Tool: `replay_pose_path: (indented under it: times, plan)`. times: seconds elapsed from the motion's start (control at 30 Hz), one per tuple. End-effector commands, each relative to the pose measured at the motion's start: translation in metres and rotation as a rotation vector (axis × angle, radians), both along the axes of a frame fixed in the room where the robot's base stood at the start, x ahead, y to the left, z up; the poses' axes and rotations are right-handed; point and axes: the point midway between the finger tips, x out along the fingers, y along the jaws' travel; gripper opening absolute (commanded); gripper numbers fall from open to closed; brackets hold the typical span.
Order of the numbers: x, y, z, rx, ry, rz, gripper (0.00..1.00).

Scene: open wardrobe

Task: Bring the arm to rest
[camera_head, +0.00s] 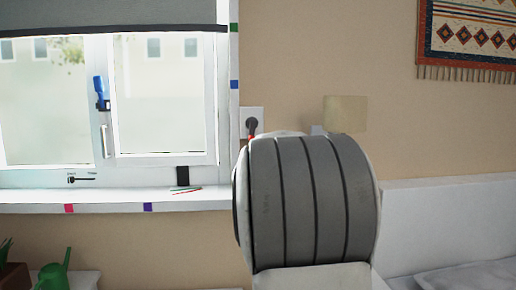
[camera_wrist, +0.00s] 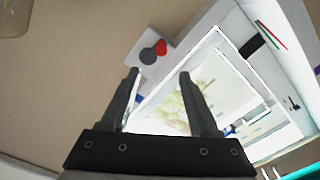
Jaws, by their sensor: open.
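My gripper (camera_wrist: 158,75) shows in the wrist view with its two dark fingers spread apart and nothing between them. It points toward the wall and the window (camera_wrist: 185,105), which appears tilted in that view. In the head view my arm fills the area right of the window (camera_head: 165,95), and its grey banded link hides part of the wall. The gripper itself cannot be made out in the head view.
The window sill (camera_head: 110,198) holds small items. A green watering can (camera_head: 55,273) and a plant (camera_head: 12,272) are low left. A woven hanging (camera_head: 470,38) is upper right, a white headboard (camera_head: 440,220) below.

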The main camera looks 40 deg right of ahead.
Motion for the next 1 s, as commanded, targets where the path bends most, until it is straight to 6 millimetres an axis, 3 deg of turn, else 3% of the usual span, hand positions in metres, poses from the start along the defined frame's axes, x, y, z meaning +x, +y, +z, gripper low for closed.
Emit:
replay_pose_path:
  times: [0.4,0.57,0.67,0.77,1.0]
  plan:
    - [0.0,0.001,0.0,0.002,0.001,0.0,0.62]
    - [-0.009,0.022,-0.006,0.073,0.024,0.01,0.62]
    - [-0.025,0.057,-0.018,0.18,0.071,0.026,0.62]
    - [-0.049,0.104,-0.038,0.309,0.144,0.051,0.62]
    - [-0.129,0.221,-0.101,0.566,0.38,0.119,0.62]
